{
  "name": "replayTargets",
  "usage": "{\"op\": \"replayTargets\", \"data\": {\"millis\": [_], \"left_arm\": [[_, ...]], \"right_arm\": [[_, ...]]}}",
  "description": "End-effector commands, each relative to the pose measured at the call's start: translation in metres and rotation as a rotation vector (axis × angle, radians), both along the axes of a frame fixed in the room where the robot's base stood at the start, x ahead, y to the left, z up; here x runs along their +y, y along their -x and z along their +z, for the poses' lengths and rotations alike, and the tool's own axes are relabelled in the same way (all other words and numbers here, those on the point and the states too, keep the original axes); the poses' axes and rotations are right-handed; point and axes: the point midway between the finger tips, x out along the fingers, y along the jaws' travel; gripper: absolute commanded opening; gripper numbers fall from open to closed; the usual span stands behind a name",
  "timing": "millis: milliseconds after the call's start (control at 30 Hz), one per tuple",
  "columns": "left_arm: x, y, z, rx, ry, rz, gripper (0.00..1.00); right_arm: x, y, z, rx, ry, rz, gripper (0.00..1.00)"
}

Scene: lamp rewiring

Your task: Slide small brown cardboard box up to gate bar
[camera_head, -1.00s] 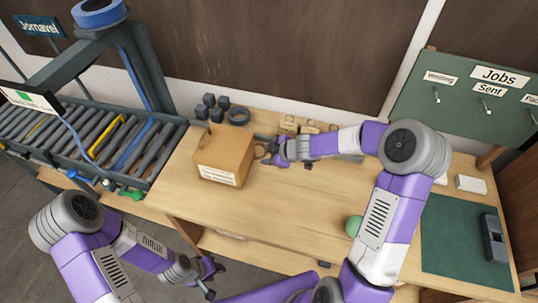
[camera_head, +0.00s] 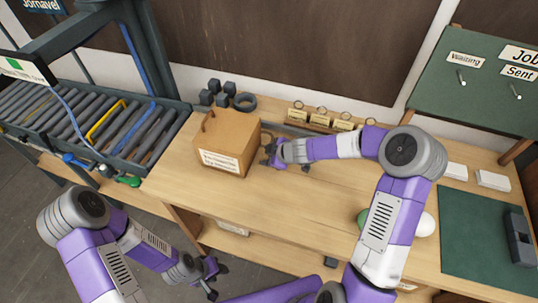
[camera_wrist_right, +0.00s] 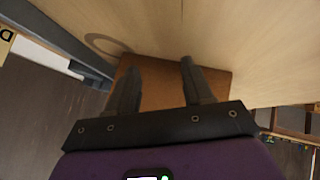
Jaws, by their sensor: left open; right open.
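The small brown cardboard box (camera_head: 232,136), with a white label on its front, stands upright on the wooden table, right of the roller conveyor. A yellow bar (camera_head: 105,118) lies across the conveyor rollers; I cannot tell whether it is the gate bar. My right gripper (camera_head: 268,155) is open beside the box's right side, with little or no gap; contact is unclear. In the right wrist view, the open fingers (camera_wrist_right: 157,85) point at the box (camera_wrist_right: 155,95), which shows between and behind them. My left gripper (camera_head: 212,279) is open and empty in front of the table, well away from the box.
The roller conveyor (camera_head: 60,120) has a dark frame, with a green-handled part (camera_head: 128,181) at its near edge. Dark cubes (camera_head: 207,97) and a dark ring (camera_head: 245,102) sit behind the box. A green mat (camera_head: 475,235) lies at right. The table front is clear.

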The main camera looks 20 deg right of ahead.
Motion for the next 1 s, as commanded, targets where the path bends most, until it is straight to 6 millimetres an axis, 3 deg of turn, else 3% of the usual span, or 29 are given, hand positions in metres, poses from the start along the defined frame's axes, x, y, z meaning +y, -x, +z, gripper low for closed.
{"op": "replayTargets", "data": {"millis": [333,733,1000], "left_arm": [[0.0,0.0,0.0,0.0,0.0,0.0,0.43],[0.0,0.0,0.001,0.0,0.0,0.0,0.43],[0.0,0.0,0.001,0.0,0.0,0.0,0.43]], "right_arm": [[0.002,-0.001,0.0,0.0,0.0,0.002,0.51],[0.046,-0.03,0.0,0.0,-0.001,0.003,0.51],[0.054,-0.037,0.0,0.0,0.001,0.001,0.51]]}}
